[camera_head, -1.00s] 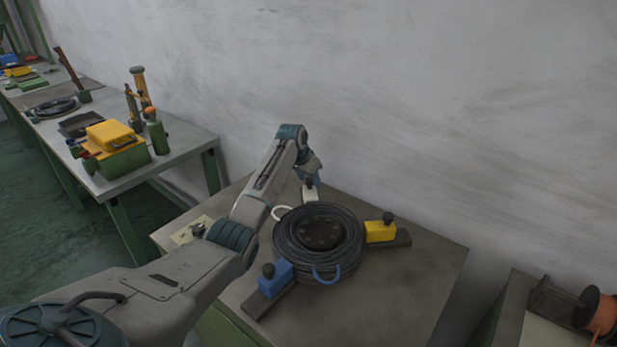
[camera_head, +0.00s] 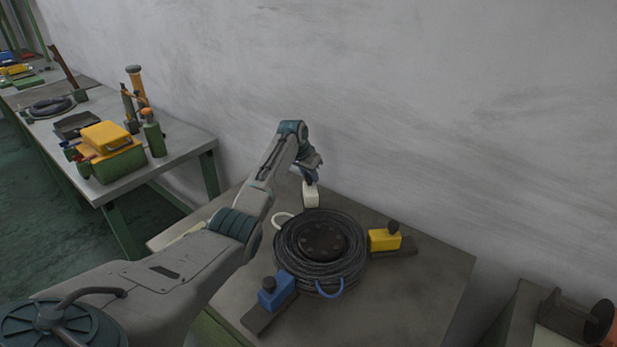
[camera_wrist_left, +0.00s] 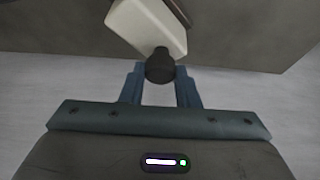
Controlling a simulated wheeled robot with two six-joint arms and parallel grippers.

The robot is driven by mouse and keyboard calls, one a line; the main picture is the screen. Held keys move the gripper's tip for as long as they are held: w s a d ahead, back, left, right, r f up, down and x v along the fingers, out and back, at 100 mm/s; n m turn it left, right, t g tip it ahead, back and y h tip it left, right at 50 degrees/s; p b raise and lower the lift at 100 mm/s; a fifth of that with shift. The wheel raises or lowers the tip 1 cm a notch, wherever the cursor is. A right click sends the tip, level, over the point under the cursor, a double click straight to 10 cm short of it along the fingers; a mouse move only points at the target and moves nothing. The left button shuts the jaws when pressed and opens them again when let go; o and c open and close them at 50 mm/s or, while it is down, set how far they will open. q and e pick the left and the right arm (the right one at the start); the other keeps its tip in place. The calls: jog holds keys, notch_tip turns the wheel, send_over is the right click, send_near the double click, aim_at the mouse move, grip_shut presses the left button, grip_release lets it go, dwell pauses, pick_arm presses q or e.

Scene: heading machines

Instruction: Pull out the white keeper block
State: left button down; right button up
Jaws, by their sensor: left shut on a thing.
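The white keeper block (camera_head: 311,197) stands at the back edge of a round black coil (camera_head: 286,243), near the wall. A dark round knob (camera_wrist_left: 160,66) sits on the block. My left gripper (camera_head: 309,176) reaches down from above and is shut on this knob. In the left wrist view the two blue fingers (camera_wrist_left: 160,80) flank the knob, and the white block (camera_wrist_left: 147,24) shows tilted beyond it. I cannot tell whether the block still touches its base. My right gripper is not in view.
A blue block (camera_head: 277,291) and a yellow block (camera_head: 384,240), each with a dark knob, stand around the coil on the grey table (camera_head: 400,300). Blue and white loops show at the coil. The wall (camera_head: 430,110) is close behind. A side bench (camera_head: 180,150) holds several tools.

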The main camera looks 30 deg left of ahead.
pick_arm(q)
jog(key=shift+a+r, duration=0.2)
jog(key=shift+d, duration=0.1)
jog(key=c, duration=1.2)
grip_release()
jog(key=shift+c, duration=0.2)
jog(key=shift+o, duration=0.7)
jog(key=shift+s+a, duration=0.2)
jog(key=shift+d+r, duration=0.1)
jog(key=shift+r, duration=0.05)
jog(key=shift+s+r, duration=0.15)
jog(key=shift+r, duration=0.2)
jog(key=b+v, duration=0.2)
jog(key=v, duration=0.7)
jog(key=shift+s+r, duration=0.25)
jog(key=shift+r, duration=0.05)
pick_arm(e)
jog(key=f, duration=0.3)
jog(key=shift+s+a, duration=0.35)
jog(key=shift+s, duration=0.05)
